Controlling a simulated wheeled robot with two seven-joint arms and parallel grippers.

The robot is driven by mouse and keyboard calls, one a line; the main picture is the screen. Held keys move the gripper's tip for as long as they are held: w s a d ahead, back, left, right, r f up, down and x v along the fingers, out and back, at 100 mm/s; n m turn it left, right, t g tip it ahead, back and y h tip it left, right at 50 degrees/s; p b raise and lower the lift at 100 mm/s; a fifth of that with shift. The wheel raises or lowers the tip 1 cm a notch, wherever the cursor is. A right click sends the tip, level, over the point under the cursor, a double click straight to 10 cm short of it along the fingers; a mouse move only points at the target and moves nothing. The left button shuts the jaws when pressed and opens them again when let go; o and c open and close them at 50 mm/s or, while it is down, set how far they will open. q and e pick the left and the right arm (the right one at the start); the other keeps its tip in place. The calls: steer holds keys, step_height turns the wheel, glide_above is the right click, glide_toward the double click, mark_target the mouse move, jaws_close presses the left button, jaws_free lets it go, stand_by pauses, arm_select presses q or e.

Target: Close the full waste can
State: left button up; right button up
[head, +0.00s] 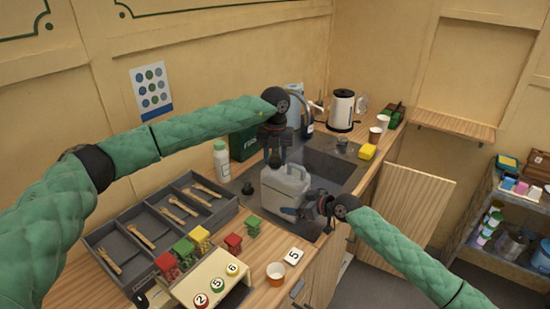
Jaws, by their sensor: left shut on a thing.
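The waste can (284,195) is a pale grey canister with a moulded handle on top, standing upright on the grey surface by the sink. My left gripper (275,163) points down at the top left of the can. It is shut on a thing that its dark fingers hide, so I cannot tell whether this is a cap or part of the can. My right gripper (296,212) is low at the can's front right side, pointing left. Its jaw gap and any contact are unclear. A small black round piece (247,188) lies left of the can.
A grey tray (105,228) with wooden forks lies left. A white bottle (221,162) and a green box (243,142) stand behind. A paper cup (276,273) stands in front.

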arm_select(q)
steer(key=m, duration=0.8)
steer(key=shift+m, duration=0.3)
steer(key=m, duration=0.9)
steer(key=shift+w+m, duration=0.1)
steer(key=shift+m, duration=0.3)
steer(key=o, duration=1.1)
steer(key=shift+r, duration=2.2)
steer(key=shift+f, duration=0.1)
steer(key=shift+c, duration=0.4)
